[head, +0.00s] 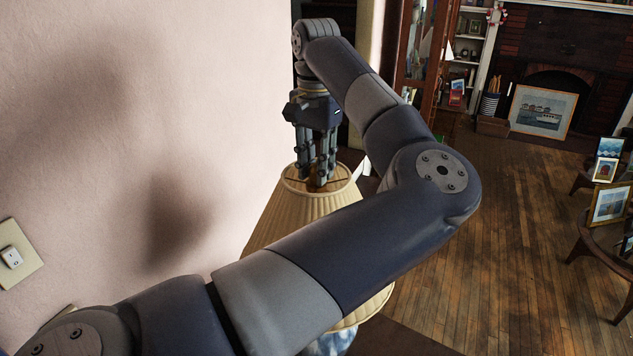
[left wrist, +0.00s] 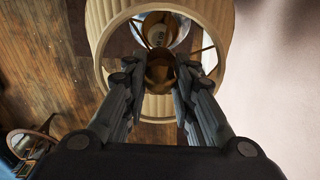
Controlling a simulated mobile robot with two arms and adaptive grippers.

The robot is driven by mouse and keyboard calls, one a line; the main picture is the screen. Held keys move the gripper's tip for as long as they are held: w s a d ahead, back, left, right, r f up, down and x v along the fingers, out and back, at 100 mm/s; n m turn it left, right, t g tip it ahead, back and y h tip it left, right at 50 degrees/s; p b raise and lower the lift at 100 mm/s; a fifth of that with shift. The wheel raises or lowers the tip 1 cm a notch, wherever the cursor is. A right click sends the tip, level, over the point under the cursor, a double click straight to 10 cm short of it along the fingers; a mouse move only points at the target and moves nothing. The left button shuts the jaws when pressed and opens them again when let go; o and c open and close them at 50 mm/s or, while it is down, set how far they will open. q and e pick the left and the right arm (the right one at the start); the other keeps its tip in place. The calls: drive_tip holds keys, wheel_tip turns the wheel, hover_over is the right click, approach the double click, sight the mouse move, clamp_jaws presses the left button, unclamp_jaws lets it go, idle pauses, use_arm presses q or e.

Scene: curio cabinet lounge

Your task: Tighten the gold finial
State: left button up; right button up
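A lamp with a pleated cream shade (head: 292,212) stands by the wall, partly hidden behind my left arm. My left gripper (head: 322,183) points down at the open top of the shade, its fingertips near the middle of the top ring. In the left wrist view a gold-brown rounded thing, apparently the gold finial (left wrist: 160,74), lies between the two fingertips. They stand a small gap apart and flank it closely; I cannot tell if both touch it. Thin shade spokes and a bulb (left wrist: 158,34) show beyond it. The finial is hidden in the head view. My right gripper is out of view.
The pink wall (head: 150,120) with a light switch (head: 12,257) is close on the left. Small tables with framed pictures (head: 608,204) stand at the right. A fireplace with a leaning boat picture (head: 542,111) is at the back. The wooden floor (head: 490,220) between is clear.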

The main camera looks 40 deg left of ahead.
use_arm(q)
drive_tip(key=m+b, duration=0.1)
drive_tip(key=m, duration=0.1)
drive_tip(key=shift+f+m, duration=0.1)
drive_tip(key=shift+m, duration=0.3)
clamp_jaws()
drive_tip(key=shift+m, duration=0.7)
drive_tip(key=shift+m+b, duration=0.35)
drive_tip(key=shift+m, duration=0.35)
drive_tip(key=o, duration=1.5)
unclamp_jaws()
wheel_tip(320, 180, up, 12)
